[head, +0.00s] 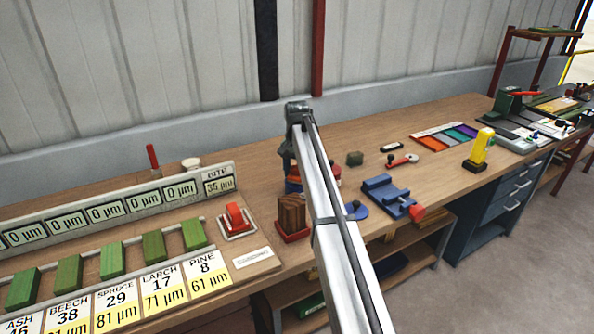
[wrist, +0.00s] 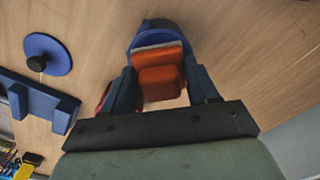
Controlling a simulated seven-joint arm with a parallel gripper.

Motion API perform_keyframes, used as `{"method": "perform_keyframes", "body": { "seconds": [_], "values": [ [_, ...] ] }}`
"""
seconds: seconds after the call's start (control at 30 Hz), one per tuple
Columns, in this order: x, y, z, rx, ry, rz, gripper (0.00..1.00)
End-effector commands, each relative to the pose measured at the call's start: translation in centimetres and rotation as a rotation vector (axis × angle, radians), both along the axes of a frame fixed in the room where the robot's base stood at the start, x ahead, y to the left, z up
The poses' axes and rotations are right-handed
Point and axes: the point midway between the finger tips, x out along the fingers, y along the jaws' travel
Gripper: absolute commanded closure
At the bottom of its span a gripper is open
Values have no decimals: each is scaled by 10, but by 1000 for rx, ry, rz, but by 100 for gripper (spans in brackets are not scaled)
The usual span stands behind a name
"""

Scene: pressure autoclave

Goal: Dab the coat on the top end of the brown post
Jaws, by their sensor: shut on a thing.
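The brown post (head: 292,212) stands upright in a red base at the bench's front edge, left of my arm; its top end shows, and it is not in the wrist view. My gripper (wrist: 160,85) is shut on an orange block (wrist: 160,82) with a pale strip along one edge. A round blue thing (wrist: 158,30), perhaps a pot, lies just beyond the block; I cannot tell whether they touch. In the head view my arm mostly hides the gripper, which is over the bench behind the post. Whether the block carries any coat is not clear.
A blue disc with a dark knob (wrist: 40,55) and a blue vise (head: 388,195) are right of my arm in the head view. A red item in a pale tray (head: 236,220) and a gauge panel (head: 120,205) stand left of the post.

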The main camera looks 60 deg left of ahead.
Motion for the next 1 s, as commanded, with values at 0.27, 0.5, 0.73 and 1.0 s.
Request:
{"method": "perform_keyframes", "body": {
  "seconds": [0.27, 0.5, 0.73, 1.0],
  "values": [
    [0, 0, -3, 0, 0, 0, 66],
    [0, 0, -5, 0, 0, 0, 66],
    [0, 0, -7, 0, 0, 0, 66],
    [0, 0, -9, 0, 0, 0, 66]
  ]
}}
